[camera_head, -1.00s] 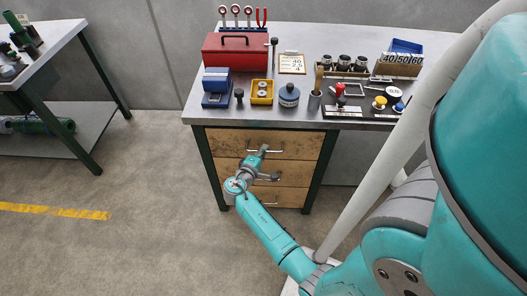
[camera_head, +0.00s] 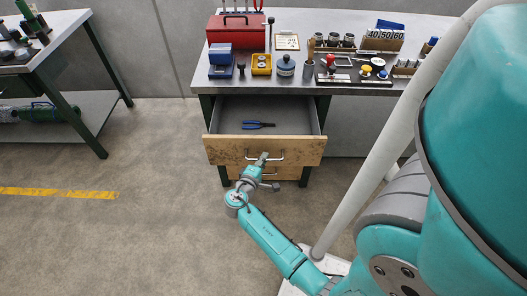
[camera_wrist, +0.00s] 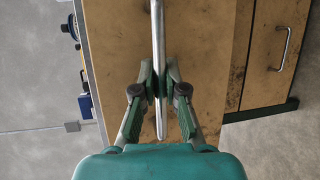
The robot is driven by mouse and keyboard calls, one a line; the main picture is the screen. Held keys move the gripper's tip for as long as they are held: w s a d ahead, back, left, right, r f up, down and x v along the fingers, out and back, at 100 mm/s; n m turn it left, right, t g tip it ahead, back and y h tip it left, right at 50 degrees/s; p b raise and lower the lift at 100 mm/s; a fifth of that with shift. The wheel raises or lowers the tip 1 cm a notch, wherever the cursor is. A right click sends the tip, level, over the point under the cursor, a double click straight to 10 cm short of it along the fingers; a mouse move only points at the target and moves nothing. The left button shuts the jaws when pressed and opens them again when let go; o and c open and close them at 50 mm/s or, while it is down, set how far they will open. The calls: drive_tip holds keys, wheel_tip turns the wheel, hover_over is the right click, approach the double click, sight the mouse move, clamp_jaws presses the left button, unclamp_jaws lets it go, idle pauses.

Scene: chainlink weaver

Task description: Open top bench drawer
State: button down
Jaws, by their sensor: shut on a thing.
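The top bench drawer (camera_head: 230,150) has a worn wooden front and stands pulled out from the bench. Its grey interior shows from above, with blue-handled pliers (camera_head: 258,125) lying inside. My gripper (camera_head: 263,158) is at the middle of the drawer front. In the wrist view my gripper (camera_wrist: 160,85) has its two fingers closed on the metal bar of the drawer handle (camera_wrist: 158,35), one finger on each side. The handle's ends also show beside my gripper in the head view.
The bench top (camera_head: 400,25) holds a red toolbox (camera_head: 236,28), a blue box, a yellow tray and a dark tool board (camera_head: 355,75). Lower drawers are partly hidden below. A second bench (camera_head: 60,35) is at left. The floor (camera_head: 150,240) left of my arm is clear.

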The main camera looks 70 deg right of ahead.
drive_tip(key=s+a, duration=0.4)
drive_tip(key=a, duration=0.7)
drive_tip(key=shift+s+a, duration=0.25)
drive_tip(key=shift+s, duration=0.1)
drive_tip(key=c, duration=1.2)
unclamp_jaws()
drive_tip(key=shift+a, duration=0.15)
drive_tip(key=a+r, duration=0.2)
drive_tip(key=a, duration=0.9)
drive_tip(key=shift+a, duration=0.25)
drive_tip(key=shift+r, duration=0.1)
